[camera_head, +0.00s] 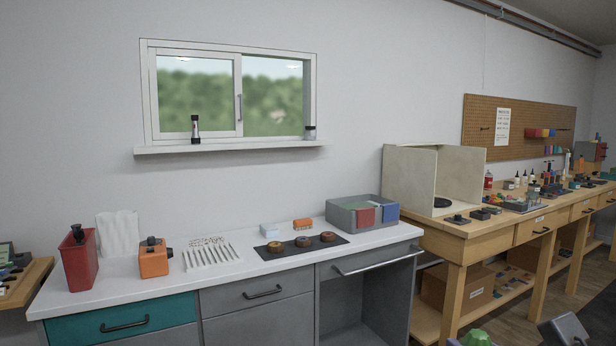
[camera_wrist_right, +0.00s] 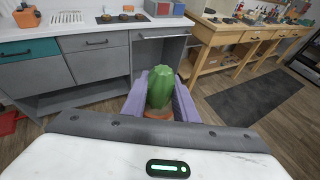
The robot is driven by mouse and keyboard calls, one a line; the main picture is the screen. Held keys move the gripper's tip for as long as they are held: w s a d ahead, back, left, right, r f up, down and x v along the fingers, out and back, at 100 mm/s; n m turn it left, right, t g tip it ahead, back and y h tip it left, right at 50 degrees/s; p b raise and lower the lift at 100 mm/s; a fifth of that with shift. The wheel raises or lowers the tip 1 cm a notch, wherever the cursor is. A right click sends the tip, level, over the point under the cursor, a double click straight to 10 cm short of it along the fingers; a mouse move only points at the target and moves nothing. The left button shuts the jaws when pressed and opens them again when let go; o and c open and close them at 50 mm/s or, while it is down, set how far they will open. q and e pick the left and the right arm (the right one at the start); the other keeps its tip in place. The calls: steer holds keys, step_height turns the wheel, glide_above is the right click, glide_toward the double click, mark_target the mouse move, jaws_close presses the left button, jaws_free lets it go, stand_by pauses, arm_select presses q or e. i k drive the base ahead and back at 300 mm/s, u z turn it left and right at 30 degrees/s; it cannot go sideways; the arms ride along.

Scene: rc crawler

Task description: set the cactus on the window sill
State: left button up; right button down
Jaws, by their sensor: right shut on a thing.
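The cactus (camera_wrist_right: 159,90) is green and ribbed, with an orange-brown base, in the right wrist view. My right gripper (camera_wrist_right: 160,97) is shut on it, with a purple finger on each side. A green top of the cactus (camera_head: 476,338) shows at the bottom edge of the head view, where the rest is cut off. The window sill (camera_head: 225,147) is a white ledge under the sliding window, above the counter. My left gripper is not in view.
A black-and-white flashlight-like item (camera_head: 195,130) stands on the sill left of its middle, and a small jar (camera_head: 310,132) at its right end. The sill between them is clear. Below, the white counter (camera_head: 225,283) holds a red bin (camera_head: 78,262) and a grey box (camera_head: 352,212).

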mark_target(238, 145)
steer(key=z, duration=0.3)
steer(key=i, duration=1.45)
steer(key=u, duration=0.85)
steer(key=i, duration=1)
steer(key=u, duration=1.05)
